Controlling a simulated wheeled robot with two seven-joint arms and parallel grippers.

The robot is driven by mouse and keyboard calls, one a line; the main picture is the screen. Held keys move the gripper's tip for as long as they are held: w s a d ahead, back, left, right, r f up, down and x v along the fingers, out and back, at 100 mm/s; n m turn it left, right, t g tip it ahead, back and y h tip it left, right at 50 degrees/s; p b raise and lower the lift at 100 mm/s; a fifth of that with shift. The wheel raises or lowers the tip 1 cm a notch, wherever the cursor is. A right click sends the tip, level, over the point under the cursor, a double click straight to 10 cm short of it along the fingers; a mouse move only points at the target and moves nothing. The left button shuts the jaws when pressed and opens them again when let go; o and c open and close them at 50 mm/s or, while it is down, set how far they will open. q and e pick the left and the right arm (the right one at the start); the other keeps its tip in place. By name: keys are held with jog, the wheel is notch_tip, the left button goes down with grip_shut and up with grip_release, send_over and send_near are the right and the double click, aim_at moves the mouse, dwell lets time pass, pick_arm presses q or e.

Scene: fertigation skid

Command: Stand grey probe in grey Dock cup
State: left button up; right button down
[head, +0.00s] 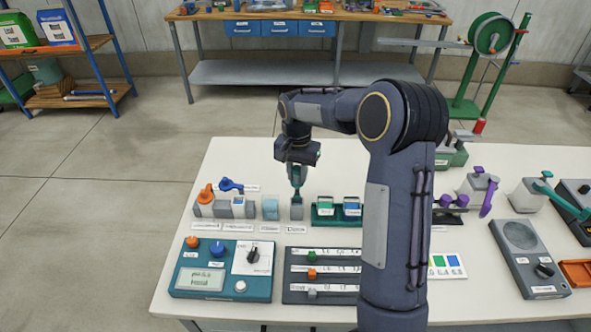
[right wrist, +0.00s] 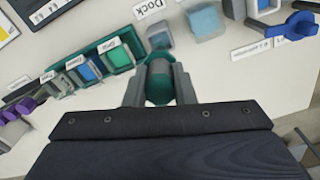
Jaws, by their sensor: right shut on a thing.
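In the right wrist view the probe (right wrist: 159,84) stands between the two grey fingers (right wrist: 158,86). The grey Dock cup (head: 296,211) is a small block behind its label, directly below the probe in the head view. The cup also shows just beyond the probe in the right wrist view (right wrist: 158,36). The probe's lower end is hard to make out, so I cannot tell whether it is in the cup. My left gripper is not in view.
A light-blue cup (head: 270,209) stands left of the Dock cup, and a green rack (head: 325,219) with green and blue blocks stands right. A teal control box (head: 221,283) and a slider panel (head: 319,264) lie in front. The back left of the white table (head: 232,158) is clear.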

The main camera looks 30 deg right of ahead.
aim_at(297, 198)
jog(key=shift+f+b, duration=2.2)
jog(key=shift+f, duration=1.4)
jog(key=c, duration=1.1)
grip_release()
jog(key=shift+r+p, duration=2.8)
jog(key=shift+r, duration=0.75)
